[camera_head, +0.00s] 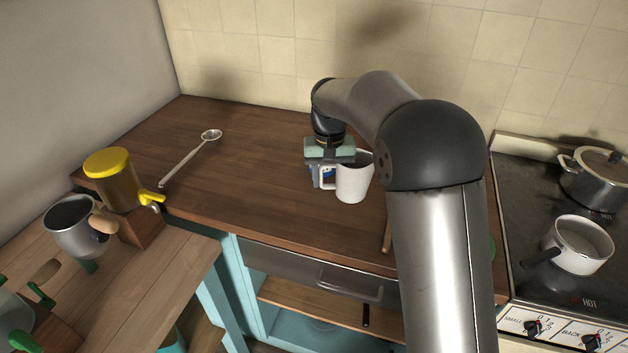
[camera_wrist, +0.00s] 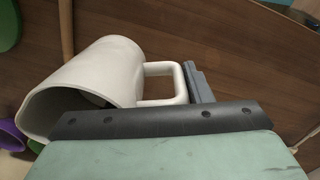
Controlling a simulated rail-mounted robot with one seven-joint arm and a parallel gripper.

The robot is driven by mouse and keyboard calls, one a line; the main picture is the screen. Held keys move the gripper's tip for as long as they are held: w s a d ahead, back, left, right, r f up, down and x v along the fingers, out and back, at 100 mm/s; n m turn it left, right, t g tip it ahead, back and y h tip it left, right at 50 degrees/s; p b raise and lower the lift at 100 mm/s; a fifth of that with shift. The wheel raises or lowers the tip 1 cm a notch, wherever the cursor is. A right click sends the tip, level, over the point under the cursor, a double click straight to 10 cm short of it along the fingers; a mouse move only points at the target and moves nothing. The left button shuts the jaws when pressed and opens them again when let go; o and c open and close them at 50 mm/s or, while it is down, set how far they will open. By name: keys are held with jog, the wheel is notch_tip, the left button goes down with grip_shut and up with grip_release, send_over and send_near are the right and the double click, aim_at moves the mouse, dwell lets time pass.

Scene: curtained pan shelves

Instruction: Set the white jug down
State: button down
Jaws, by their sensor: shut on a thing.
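The white jug (camera_head: 354,182) is upright at the wooden countertop, right of the middle. I cannot tell whether its base touches the wood. My gripper (camera_head: 325,177) points down at the jug's left side and is shut on its handle. In the wrist view the jug (camera_wrist: 95,80) lies across the upper left, with its open rim toward the lower left. The handle reaches right to the grey finger of my gripper (camera_wrist: 192,88). The dark bar and green housing of my gripper hide part of the jug.
A long-handled ladle (camera_head: 190,158) lies on the countertop (camera_head: 250,190) to the left. A yellow canister (camera_head: 112,182) and a grey metal pot (camera_head: 75,226) stand farther left. A stove at right holds a white saucepan (camera_head: 580,245) and a lidded pot (camera_head: 592,180). Bare wood lies left of the jug.

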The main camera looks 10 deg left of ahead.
jog(key=a, duration=0.1)
jog(key=a+f, duration=0.1)
jog(key=shift+w+a+f, duration=0.1)
jog(key=shift+a+f, duration=0.15)
jog(key=shift+a, duration=0.1)
jog(key=shift+f+b, duration=1.55)
jog(key=shift+f, duration=0.95)
jog(key=shift+f, duration=0.1)
jog(key=shift+f+b, duration=0.45)
jog(key=shift+f, duration=0.2)
jog(key=shift+f, duration=0.3)
jog(key=c, duration=0.6)
grip_release()
jog(key=shift+c, duration=0.2)
